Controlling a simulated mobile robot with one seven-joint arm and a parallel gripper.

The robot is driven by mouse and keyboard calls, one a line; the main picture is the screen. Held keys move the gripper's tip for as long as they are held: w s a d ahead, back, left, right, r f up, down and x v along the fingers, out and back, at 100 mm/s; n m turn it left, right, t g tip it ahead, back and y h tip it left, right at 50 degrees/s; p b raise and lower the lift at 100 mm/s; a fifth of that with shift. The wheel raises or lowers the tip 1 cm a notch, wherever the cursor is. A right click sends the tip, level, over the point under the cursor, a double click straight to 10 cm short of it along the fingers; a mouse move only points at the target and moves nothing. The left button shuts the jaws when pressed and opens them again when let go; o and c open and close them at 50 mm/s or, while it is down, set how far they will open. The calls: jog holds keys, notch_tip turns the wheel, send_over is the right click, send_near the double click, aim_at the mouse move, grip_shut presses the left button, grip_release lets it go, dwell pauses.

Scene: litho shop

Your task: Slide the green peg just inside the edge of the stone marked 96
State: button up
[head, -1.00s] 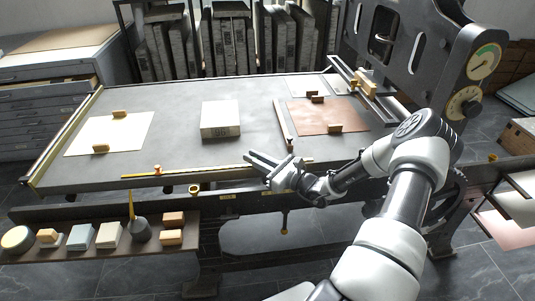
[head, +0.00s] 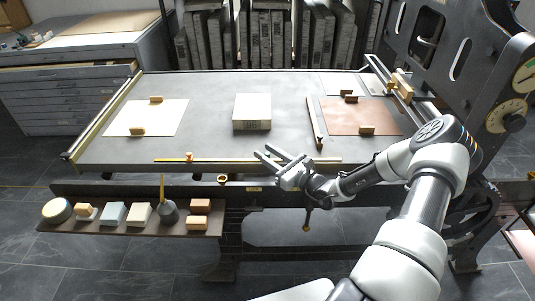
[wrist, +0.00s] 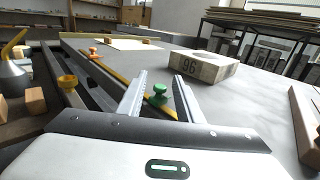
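The stone marked 96 (head: 252,113) is a pale grey block lying on the middle of the press bed. In the wrist view the stone (wrist: 204,68) is beyond and right of my fingers, its number face towards me. The green peg (wrist: 159,94) stands by the yellow rule strip (wrist: 117,78) at the bed's front edge. In the wrist view it appears between my two fingers, which are apart from it. My gripper (head: 269,154) is open and empty over the front edge of the bed; in the wrist view its fingers (wrist: 160,95) point forward. The green peg is not visible in the head view.
An orange peg (head: 189,157) sits farther left on the rule strip. White paper (head: 147,118) and a copper plate (head: 360,117) lie on the bed, with a wooden bar (head: 315,123) beside the plate. A shelf (head: 110,231) with blocks hangs below the front.

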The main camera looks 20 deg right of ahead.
jog(key=p+v, duration=0.2)
jog(key=v, duration=1.5)
jog(key=shift+s, duration=0.2)
jog(key=shift+r, duration=0.1)
